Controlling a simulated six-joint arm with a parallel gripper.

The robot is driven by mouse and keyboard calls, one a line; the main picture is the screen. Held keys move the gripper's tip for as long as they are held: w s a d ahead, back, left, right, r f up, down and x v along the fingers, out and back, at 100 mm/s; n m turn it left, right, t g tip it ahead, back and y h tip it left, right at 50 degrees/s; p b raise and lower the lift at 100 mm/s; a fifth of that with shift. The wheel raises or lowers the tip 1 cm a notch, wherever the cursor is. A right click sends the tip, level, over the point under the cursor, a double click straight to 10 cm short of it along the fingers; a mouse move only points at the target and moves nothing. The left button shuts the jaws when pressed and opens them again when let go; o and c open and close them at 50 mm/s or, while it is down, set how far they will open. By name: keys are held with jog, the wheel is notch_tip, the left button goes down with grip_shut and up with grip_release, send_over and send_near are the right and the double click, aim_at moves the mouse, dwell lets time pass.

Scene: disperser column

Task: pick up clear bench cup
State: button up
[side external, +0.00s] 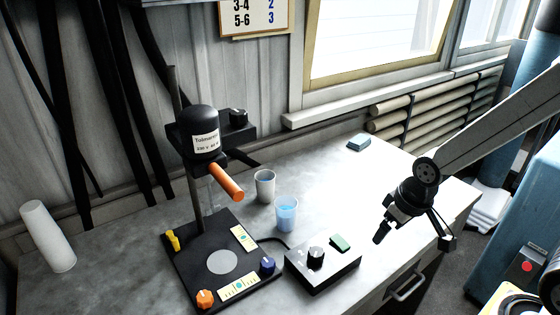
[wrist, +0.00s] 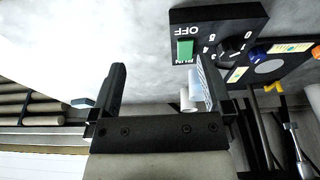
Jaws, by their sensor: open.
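A clear cup (side external: 287,216) with blue liquid stands upright on the grey bench, right of the disperser stand. A greyish-white cup (side external: 265,187) stands just behind it. My gripper (side external: 414,240) is open and empty, to the right of both cups and above the bench's right side. In the wrist view, my gripper (wrist: 162,75) has its fingers spread with nothing between them. The clear cup (wrist: 196,80) shows there beside the right finger, which partly hides it. The whitish cup (wrist: 186,100) shows just below it in that picture.
A black control box (side external: 322,262) with a knob and green switch sits in front of the clear cup. The disperser (side external: 205,135) with its orange handle (side external: 226,182) stands left. A white cylinder (side external: 47,236) is far left, a teal block (side external: 359,143) at back. Bench between block and box is clear.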

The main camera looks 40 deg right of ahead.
jog(key=w+d+r+n+t+y, duration=0.15)
jog(key=w+n+t, duration=0.45)
jog(key=w, duration=1.5)
jog(key=n+g+y, duration=0.4)
jog(key=n+y, duration=0.4)
jog(key=y, duration=0.4)
send_near(277, 207)
jog(key=shift+m+t+h, duration=0.3)
jog(key=shift+h, duration=0.05)
jog(key=shift+w+d+f+x, duration=0.1)
jog(key=shift+f+x, duration=0.05)
jog(key=shift+x, duration=1.1)
jog(key=shift+w+d+f+x, duration=0.1)
jog(key=shift+x, duration=1.2)
jog(key=shift+w+d+f+x, duration=0.1)
jog(key=shift+f+x, duration=0.05)
jog(key=shift+x, duration=1.1)
jog(key=c, duration=1.1)
jog(key=shift+r, duration=0.15)
